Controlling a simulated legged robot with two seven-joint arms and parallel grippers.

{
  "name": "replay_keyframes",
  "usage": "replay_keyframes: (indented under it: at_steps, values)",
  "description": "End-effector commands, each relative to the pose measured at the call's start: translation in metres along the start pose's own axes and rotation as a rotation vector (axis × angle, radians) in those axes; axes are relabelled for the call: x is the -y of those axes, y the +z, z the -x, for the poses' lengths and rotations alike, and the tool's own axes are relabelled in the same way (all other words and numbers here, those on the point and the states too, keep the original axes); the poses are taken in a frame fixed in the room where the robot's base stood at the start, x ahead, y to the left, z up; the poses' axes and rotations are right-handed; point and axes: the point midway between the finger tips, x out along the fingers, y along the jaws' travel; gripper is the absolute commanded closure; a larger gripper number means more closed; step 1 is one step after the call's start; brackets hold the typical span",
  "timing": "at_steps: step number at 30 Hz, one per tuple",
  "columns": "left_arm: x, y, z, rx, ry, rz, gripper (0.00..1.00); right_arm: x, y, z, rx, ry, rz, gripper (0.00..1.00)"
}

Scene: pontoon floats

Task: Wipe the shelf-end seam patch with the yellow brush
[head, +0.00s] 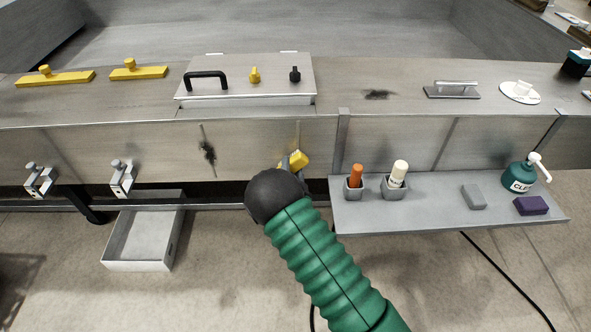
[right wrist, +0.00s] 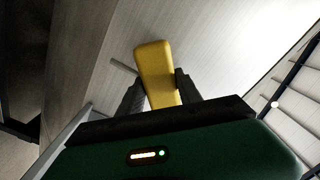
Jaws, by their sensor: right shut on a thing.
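My right gripper (head: 292,163) is at the front wall, left of the grey shelf, shut on the yellow brush (head: 299,159). In the right wrist view the brush (right wrist: 155,70) stands up between the two fingers (right wrist: 158,95), close to the metal wall. A thin seam (head: 298,132) runs down the wall just above the brush; its lower part is hidden by my gripper. A dark smudge (head: 208,151) lies on another seam further left. I cannot tell how much dirt is behind the brush, or whether the brush touches the wall. My left gripper is not in view.
The grey shelf (head: 450,212) juts out at right with an orange-handled tool (head: 356,175), a white bottle (head: 398,172), grey and purple blocks and a teal pump bottle (head: 520,176). A white open bin (head: 145,240) is at lower left. Clamps (head: 122,178) hang on the wall.

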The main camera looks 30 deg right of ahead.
Motion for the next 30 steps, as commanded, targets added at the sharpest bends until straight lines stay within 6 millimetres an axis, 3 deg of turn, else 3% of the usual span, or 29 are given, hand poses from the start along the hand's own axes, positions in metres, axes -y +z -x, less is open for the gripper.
replay_keyframes:
  at_steps: [5,18,30]
  values:
    - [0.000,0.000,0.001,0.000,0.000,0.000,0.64,0.004,-0.001,0.005,-0.001,-0.007,-0.003,0.91]
    - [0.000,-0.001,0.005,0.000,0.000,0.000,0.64,0.001,-0.001,0.057,-0.001,-0.004,-0.002,0.91]
    - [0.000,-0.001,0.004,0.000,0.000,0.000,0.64,0.001,-0.001,0.063,-0.001,-0.004,-0.001,0.91]
